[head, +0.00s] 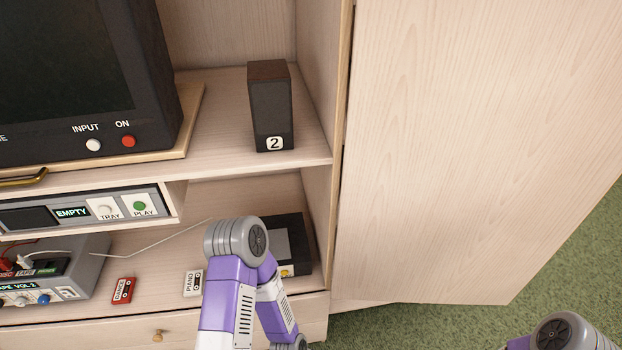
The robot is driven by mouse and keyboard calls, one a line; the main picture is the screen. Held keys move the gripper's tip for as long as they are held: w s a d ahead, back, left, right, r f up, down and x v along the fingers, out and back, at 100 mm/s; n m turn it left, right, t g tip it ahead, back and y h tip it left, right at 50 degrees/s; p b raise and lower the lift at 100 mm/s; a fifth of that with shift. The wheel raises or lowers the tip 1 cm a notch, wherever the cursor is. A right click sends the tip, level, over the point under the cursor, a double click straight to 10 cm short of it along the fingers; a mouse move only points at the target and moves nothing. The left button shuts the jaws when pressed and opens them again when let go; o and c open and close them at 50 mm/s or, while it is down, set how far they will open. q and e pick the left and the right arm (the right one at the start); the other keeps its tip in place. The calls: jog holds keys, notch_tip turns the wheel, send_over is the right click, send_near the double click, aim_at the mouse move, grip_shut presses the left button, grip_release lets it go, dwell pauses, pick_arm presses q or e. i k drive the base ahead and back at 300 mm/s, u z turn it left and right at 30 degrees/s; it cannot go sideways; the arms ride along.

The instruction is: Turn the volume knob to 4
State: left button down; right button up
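A grey audio unit (88,270) sits on the lower shelf at the left, cut off by the picture's left edge. Its small display (18,286) reads "VOL 2" at its end, with the start cut off. Below the display is a row of small knobs, among them a blue knob (43,299). I cannot tell which one is the volume knob, nor read any pointer or scale. Neither of my grippers is in view. Only purple, white and grey links of my arms show, at the bottom centre and bottom right.
A red cassette (123,291) and a white "PIANO" cassette (193,283) lie right of the unit. A black box (297,262) stands partly behind my arm. Above are a disc player (75,214) reading "EMPTY", a television (80,70) and a speaker (271,105) marked 2. A wooden panel (460,140) fills the right.

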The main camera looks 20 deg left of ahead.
aim_at(21, 301)
jog(key=u, duration=3.35)
jog(key=k, duration=0.65)
jog(key=u, duration=0.9)
jog(key=k, duration=0.5)
jog(key=u, duration=0.25)
jog(key=i, duration=1.95)
jog(key=z, duration=1.5)
jog(key=i, duration=1.15)
jog(key=z, duration=1.25)
